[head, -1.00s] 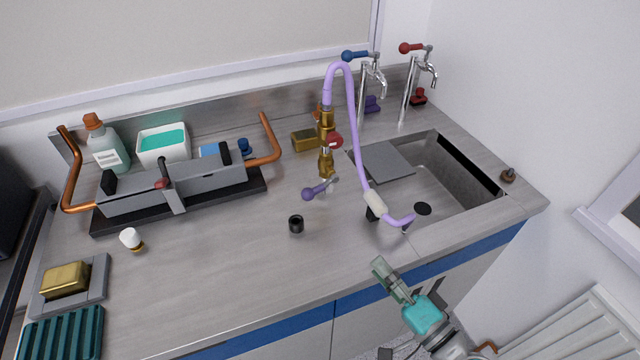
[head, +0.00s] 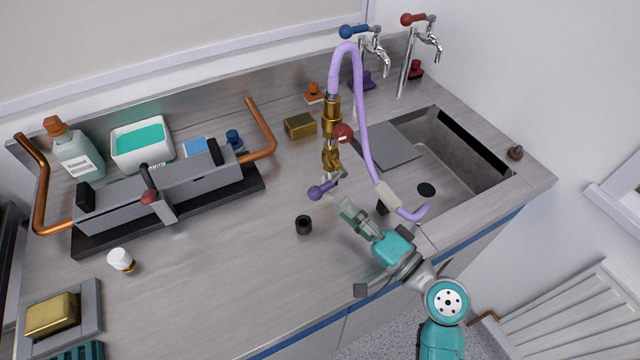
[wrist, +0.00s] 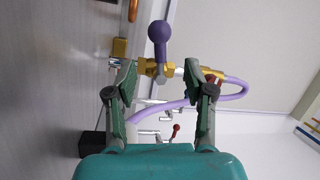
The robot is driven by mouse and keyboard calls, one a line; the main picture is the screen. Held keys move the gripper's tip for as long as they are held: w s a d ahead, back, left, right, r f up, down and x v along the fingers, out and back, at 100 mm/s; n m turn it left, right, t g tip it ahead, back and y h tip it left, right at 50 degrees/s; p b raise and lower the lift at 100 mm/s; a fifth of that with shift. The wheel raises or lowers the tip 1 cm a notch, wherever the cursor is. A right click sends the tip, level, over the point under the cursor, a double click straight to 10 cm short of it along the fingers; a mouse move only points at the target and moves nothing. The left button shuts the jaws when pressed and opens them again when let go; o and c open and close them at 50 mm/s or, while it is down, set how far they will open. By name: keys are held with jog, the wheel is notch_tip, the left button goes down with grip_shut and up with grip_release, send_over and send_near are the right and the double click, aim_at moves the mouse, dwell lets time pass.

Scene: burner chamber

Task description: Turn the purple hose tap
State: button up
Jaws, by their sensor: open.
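The purple hose tap is a brass fitting (head: 331,120) standing on the steel counter, with a purple ball-ended lever (head: 318,190) low on its front. A purple hose (head: 362,120) loops from its top down to the sink. In the wrist view the purple lever (wrist: 160,40) lies just beyond the fingertips, in the gap between them, with its ball pointing up in the picture. My gripper (head: 347,214) is open and empty, a little below and right of the lever in the head view. It also shows in the wrist view (wrist: 168,84). I cannot see contact with the lever.
The sink (head: 440,165) lies to the right. A red knob (head: 343,132) sits on the brass fitting. Taps with a blue handle (head: 352,32) and a red handle (head: 412,19) stand behind.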

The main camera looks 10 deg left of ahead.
aim_at(323, 186)
jog(key=x, duration=0.8)
grip_shut()
